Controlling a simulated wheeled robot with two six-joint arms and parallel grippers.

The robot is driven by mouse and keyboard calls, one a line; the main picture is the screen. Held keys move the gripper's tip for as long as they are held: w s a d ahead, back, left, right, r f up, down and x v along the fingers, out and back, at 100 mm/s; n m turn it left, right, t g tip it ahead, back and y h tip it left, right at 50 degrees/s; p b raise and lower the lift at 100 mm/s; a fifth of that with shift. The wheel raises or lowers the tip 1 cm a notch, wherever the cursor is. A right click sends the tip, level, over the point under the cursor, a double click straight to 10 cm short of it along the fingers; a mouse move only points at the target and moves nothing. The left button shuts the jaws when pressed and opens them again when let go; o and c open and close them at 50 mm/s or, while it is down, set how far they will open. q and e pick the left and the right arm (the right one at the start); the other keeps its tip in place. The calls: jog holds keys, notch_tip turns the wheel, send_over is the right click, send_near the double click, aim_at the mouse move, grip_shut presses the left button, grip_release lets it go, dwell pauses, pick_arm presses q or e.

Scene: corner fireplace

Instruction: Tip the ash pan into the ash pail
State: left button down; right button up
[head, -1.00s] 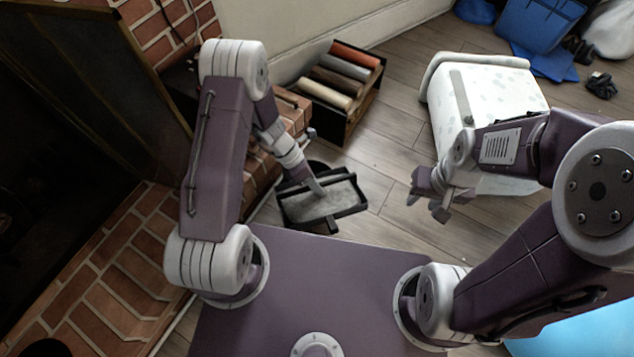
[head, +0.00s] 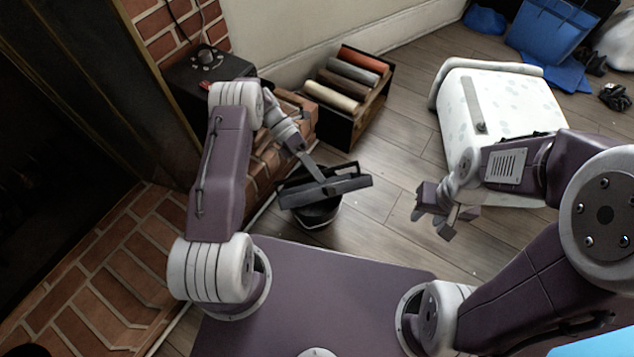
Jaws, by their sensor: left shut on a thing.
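My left gripper (head: 318,176) is shut on the dark ash pan (head: 352,185) and holds it above the floor left of the view's middle. The pan is tilted, with a long dark wall showing toward me; its inside is mostly hidden and I cannot tell how much ash is in it. The dark round ash pail (head: 318,215) stands on the floor directly below the pan, its opening largely covered by it. My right gripper (head: 432,222) is open and empty, apart from the pan, to the right.
A brick hearth (head: 115,270) lies at the left. A black box of coloured rolls (head: 345,100) stands behind the pail. A white speckled bin (head: 500,105) stands at the right, with blue bags (head: 545,30) behind it. Wooden floor (head: 395,170) is clear between them.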

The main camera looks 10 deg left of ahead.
pick_arm(q)
jog(key=b, duration=0.2)
jog(key=w+g+b, duration=0.1)
jog(key=shift+a+f+h+b, duration=0.2)
jog(key=shift+a+h+b, duration=0.05)
jog(key=shift+h+b, duration=0.15)
jog(key=shift+w+a+r+g+b, duration=0.15)
jog(key=shift+r+g+b, duration=0.2)
jog(key=shift+b, duration=0.25)
pick_arm(e)
jog(key=shift+f, duration=2.95)
